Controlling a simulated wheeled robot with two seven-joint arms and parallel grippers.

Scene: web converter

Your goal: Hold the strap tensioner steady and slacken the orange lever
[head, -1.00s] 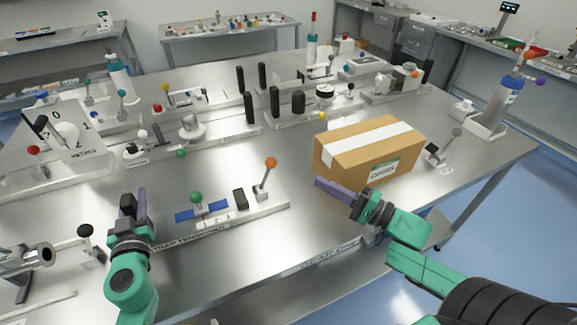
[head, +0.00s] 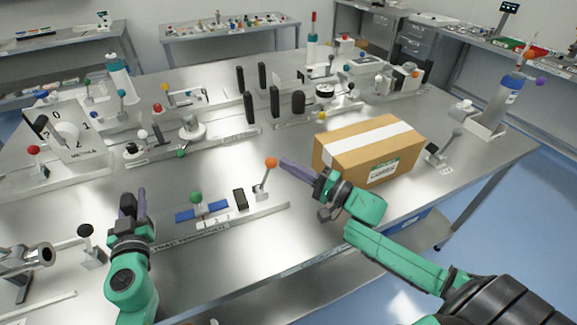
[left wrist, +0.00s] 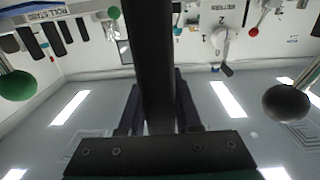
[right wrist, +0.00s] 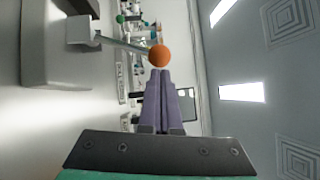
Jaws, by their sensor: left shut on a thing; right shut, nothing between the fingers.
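The strap tensioner's long base (head: 250,215) lies along the front table edge, with a blue strap (head: 186,215), a green-knobbed lever (head: 196,197) and a black block (head: 240,199). Its orange-balled lever (head: 271,162) leans up at the right end; the ball also shows in the right wrist view (right wrist: 158,56). My left gripper (head: 132,200) is shut on a black upright post (left wrist: 150,60) at the tensioner's left end. My right gripper (head: 286,164) is shut and empty, its tips just right of the orange ball. I cannot tell whether they touch.
A black-knobbed lever (head: 84,231) stands left of my left gripper. A grey-knobbed lever (head: 456,132) is at the far right. Bare table lies behind the tensioner.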

